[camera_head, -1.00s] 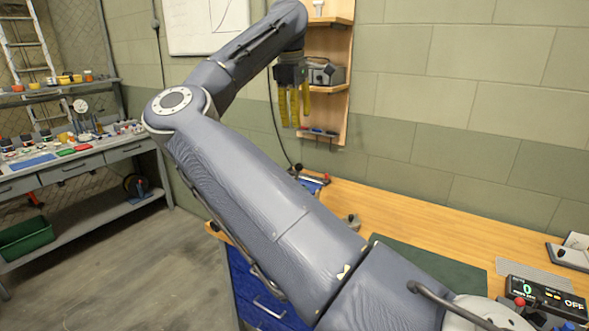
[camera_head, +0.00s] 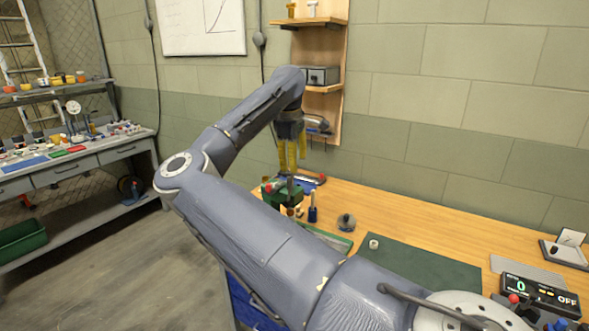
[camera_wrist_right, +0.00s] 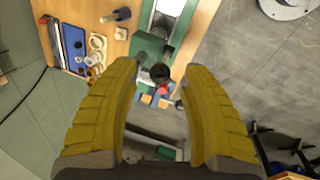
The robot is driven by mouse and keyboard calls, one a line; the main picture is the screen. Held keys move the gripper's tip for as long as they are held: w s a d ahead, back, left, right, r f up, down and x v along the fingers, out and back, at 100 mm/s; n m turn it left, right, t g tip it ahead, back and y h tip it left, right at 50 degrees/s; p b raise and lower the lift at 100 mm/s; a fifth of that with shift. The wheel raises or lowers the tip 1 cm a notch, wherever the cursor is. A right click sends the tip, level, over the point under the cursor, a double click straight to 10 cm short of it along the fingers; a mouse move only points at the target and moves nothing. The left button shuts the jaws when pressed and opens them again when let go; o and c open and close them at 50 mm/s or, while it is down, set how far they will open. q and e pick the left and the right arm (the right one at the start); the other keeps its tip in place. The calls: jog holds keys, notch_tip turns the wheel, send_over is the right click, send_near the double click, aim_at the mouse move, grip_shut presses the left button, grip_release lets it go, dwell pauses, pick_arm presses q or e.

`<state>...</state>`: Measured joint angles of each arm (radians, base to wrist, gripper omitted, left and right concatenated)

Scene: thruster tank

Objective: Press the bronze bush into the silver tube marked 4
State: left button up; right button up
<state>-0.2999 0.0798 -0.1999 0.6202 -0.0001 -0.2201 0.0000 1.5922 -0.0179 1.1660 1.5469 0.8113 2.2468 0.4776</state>
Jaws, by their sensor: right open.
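My right gripper (camera_head: 291,155) hangs open with yellow fingers pointing down above the far left part of the bench. In the right wrist view its open fingers (camera_wrist_right: 160,72) spread over a green vise-like fixture (camera_wrist_right: 149,46) with a dark round knob, and nothing is held. The green fixture also shows in the head view (camera_head: 286,191), partly behind my arm. A small pale ring (camera_head: 373,244) lies on the dark green mat (camera_head: 430,265). In the wrist view, tan rings (camera_wrist_right: 97,42) lie beside the fixture. I cannot tell which thing is the bronze bush; no number 4 is readable. My left gripper is not in view.
A blue bottle (camera_head: 313,212) and a round grey piece (camera_head: 346,222) stand near the fixture. A green-rimmed tray (camera_head: 335,238) is partly hidden by my arm. A display box (camera_head: 540,294) stands at the right. A wooden shelf (camera_head: 322,88) rises behind the gripper.

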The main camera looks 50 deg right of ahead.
aim_at(291, 186)
jog(key=shift+w+d+f, duration=0.1)
jog(key=shift+d+f, duration=0.05)
jog(key=shift+f, duration=0.55)
jog(key=shift+d+f, duration=0.1)
jog(key=shift+f, duration=0.55)
jog(key=shift+c, duration=0.4)
grip_shut()
